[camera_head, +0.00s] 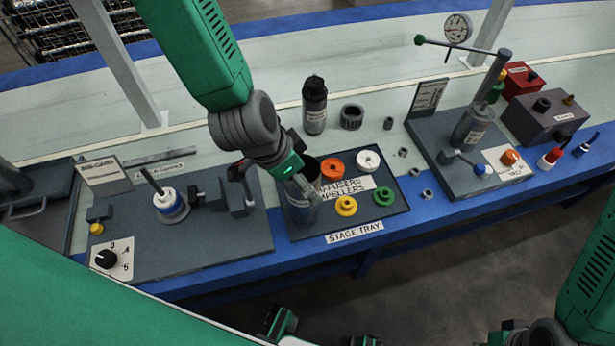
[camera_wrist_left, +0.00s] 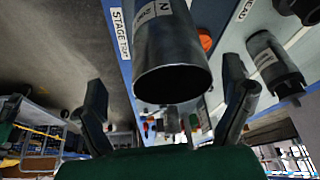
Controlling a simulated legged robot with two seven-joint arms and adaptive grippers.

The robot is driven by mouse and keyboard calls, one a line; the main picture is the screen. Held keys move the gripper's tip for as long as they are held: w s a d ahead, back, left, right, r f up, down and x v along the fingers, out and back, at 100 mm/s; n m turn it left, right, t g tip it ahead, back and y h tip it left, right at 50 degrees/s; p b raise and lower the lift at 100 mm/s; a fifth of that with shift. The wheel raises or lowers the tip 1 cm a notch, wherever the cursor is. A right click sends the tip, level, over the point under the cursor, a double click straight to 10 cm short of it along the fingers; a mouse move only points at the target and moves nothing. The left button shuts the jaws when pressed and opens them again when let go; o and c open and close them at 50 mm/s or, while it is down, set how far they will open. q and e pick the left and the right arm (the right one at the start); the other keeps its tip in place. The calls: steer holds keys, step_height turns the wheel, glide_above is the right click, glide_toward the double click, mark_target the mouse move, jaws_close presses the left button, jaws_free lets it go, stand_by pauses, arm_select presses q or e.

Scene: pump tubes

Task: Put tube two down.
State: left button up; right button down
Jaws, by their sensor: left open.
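A grey metal tube (camera_head: 301,206) with a pale label is at the left part of the stage tray (camera_head: 340,226); it looks close to upright, and its base contact is hard to make out. My left gripper (camera_head: 290,180) is at its upper end, coming from above. In the left wrist view the tube (camera_wrist_left: 170,60) is between the spread fingers of the left gripper (camera_wrist_left: 168,105), with gaps on both sides. Its open dark end faces the camera. Its label is only partly readable. Of my right gripper, only a piece (camera_head: 500,336) shows at the bottom edge; its fingers are hidden.
A fixture plate (camera_head: 185,235) is left, a gauge stand (camera_head: 470,125) right.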

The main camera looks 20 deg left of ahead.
arm_select(q)
steer(key=shift+p+v, duration=0.55)
steer(key=shift+v, duration=3.5)
steer(key=s+a+f+n+g+y, duration=0.1)
steer(key=s+a+f+n, duration=0.2)
steer(key=s+a+f, duration=0.3)
steer(key=s+a+f+n+g+y, duration=0.1)
steer(key=s+a+f+n, duration=0.3)
steer(key=s+f, duration=0.7)
steer(key=a, duration=0.2)
steer(key=shift+a+f+n+g+y, duration=0.2)
steer(key=shift+a+n+g+y, duration=0.1)
steer(key=shift+a+g+y, duration=0.1)
arm_select(e)
steer(key=shift+a+r, duration=0.25)
steer(key=shift+r, duration=0.5)
arm_select(q)
steer(key=shift+d, duration=0.1)
arm_select(e)
steer(key=shift+d, duration=0.1)
arm_select(q)
steer(key=shift+f+b, duration=0.75)
steer(key=shift+b, duration=0.05)
steer(key=shift+f, duration=0.2)
arm_select(e)
steer(key=shift+a+f, duration=0.2)
steer(key=shift+f, duration=0.75)
